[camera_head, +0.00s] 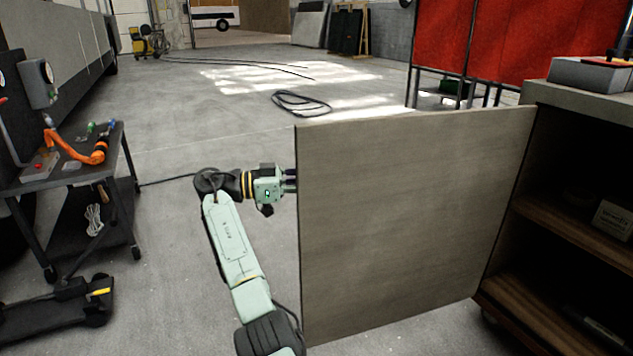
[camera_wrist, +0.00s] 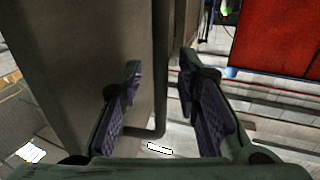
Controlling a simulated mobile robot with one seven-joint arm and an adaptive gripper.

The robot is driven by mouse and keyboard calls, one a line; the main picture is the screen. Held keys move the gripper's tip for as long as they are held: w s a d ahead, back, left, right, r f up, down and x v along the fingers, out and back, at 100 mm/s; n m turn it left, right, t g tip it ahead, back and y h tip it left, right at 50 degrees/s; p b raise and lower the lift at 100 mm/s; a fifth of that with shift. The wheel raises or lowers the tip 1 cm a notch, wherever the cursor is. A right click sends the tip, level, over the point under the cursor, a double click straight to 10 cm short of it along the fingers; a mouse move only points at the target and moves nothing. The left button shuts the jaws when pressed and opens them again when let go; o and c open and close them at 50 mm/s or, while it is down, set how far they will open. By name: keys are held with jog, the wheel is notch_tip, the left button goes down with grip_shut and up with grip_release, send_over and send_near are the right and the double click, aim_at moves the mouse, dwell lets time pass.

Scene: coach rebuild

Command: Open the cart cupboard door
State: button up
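The cupboard door (camera_head: 405,215) stands swung wide open, sticking out to the left from the cart (camera_head: 527,275), with the cupboard's inside exposed. The door also fills the left of the wrist view (camera_wrist: 75,70). A grey bar handle (camera_wrist: 161,90) runs along it and bends in at its lower end. My gripper (camera_head: 290,181) is at the door's free left edge, its fingertips partly hidden behind the panel. In the wrist view my gripper (camera_wrist: 160,68) is open, one finger either side of the bar, with gaps showing.
The cupboard has wooden shelves (camera_head: 575,235) holding a small labelled box (camera_head: 613,220). A dark tool table (camera_head: 75,175) stands at left. Red screens (camera_head: 520,40) stand behind the door. A coiled cable (camera_head: 302,103) lies on the floor, which is otherwise largely clear beyond my arm.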

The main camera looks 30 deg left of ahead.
jog(key=v, duration=1.2)
dwell(0.6)
